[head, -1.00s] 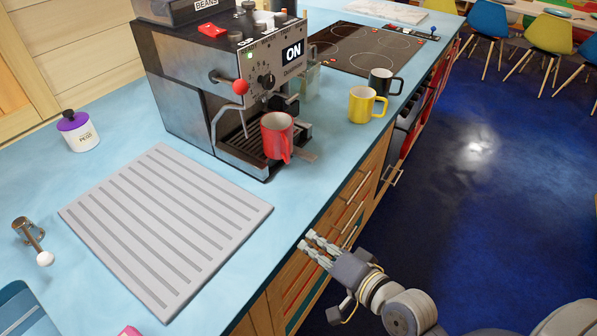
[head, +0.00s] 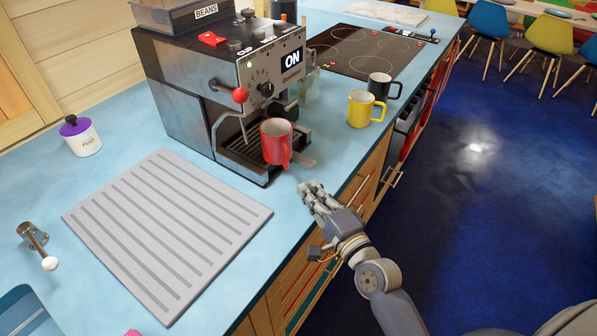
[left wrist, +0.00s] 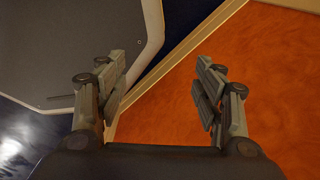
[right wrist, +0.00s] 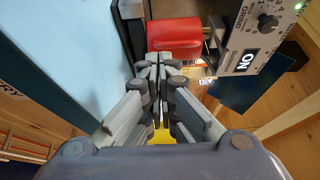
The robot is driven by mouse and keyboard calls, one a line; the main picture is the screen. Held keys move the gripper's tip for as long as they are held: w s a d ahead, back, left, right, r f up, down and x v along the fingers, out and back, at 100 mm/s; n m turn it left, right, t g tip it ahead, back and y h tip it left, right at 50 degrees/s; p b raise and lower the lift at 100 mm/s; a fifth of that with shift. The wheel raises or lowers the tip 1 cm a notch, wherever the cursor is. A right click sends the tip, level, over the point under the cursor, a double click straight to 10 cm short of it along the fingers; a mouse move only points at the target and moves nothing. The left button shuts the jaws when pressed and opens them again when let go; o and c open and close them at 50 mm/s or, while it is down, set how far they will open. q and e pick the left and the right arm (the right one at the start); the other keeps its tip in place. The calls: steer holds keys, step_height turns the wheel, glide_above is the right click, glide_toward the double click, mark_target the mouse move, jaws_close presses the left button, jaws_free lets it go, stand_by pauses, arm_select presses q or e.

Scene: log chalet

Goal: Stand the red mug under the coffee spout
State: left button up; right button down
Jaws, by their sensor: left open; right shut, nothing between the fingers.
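The red mug (head: 276,143) stands upright at the front right part of the coffee machine's drip tray (head: 232,152), with its handle toward me. It seems to be in front of the spout area, but I cannot tell whether it is right beneath the spout. The coffee machine (head: 185,105) shows "ON". My right gripper (head: 312,187) is shut and empty, a little in front of the mug and apart from it. In the right wrist view the red mug (right wrist: 174,38) lies just beyond the fingertips (right wrist: 160,60). My left gripper (left wrist: 163,75) is open and empty, away from the counter.
A yellow mug (head: 360,109) and a black mug (head: 380,86) stand right of the machine, near the hob (head: 365,50). A grey ribbed mat (head: 165,230) lies on the counter at left, with a lidded jar (head: 81,137) behind it. The counter edge runs beside my right gripper.

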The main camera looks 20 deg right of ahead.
mark_target(279, 147)
steer(key=shift+w+a+p, duration=0.15)
steer(key=shift+w+a, duration=0.05)
steer(key=shift+w, duration=0.8)
steer(key=shift+w+a+p, duration=0.15)
steer(key=shift+w+p, duration=0.05)
steer(key=shift+w, duration=0.8)
steer(key=shift+w+a+p, duration=0.15)
steer(key=shift+w+a, duration=0.05)
steer(key=shift+w, duration=0.8)
steer(key=w, duration=0.3)
steer(key=w+a, duration=0.1)
steer(key=w, duration=0.3)
steer(key=shift+a, duration=0.2)
steer(key=shift+s+f, duration=0.1)
